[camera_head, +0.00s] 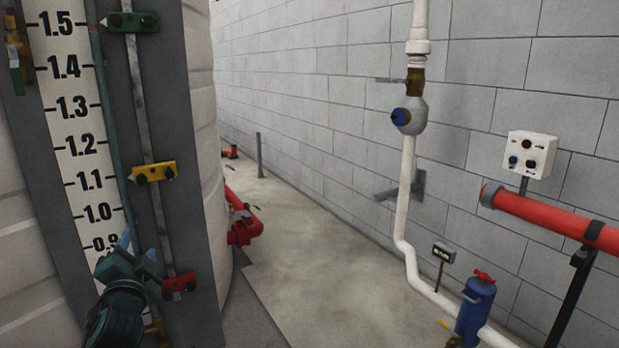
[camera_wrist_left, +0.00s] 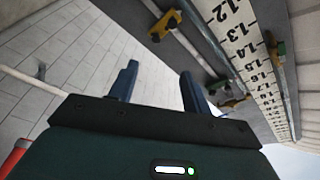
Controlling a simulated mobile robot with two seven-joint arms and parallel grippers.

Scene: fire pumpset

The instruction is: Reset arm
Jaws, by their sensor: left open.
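My left gripper (camera_head: 138,248) is at the lower left in the head view, in front of the level gauge board (camera_head: 75,120) with its black numbers on a white scale. In the left wrist view the two blue fingers of the left gripper (camera_wrist_left: 159,70) stand apart with nothing between them. The gauge scale (camera_wrist_left: 245,50) and its clamps are beyond them to the upper right. Whether the fingers touch the board cannot be told. My right gripper is in neither view.
Green (camera_head: 133,22), yellow (camera_head: 153,172) and red (camera_head: 179,286) clamps sit on the gauge's rod. A white pipe (camera_head: 405,190) with a blue valve (camera_head: 476,308), a red pipe (camera_head: 550,215) and a control box (camera_head: 530,154) are at right. The middle floor (camera_head: 310,250) is clear.

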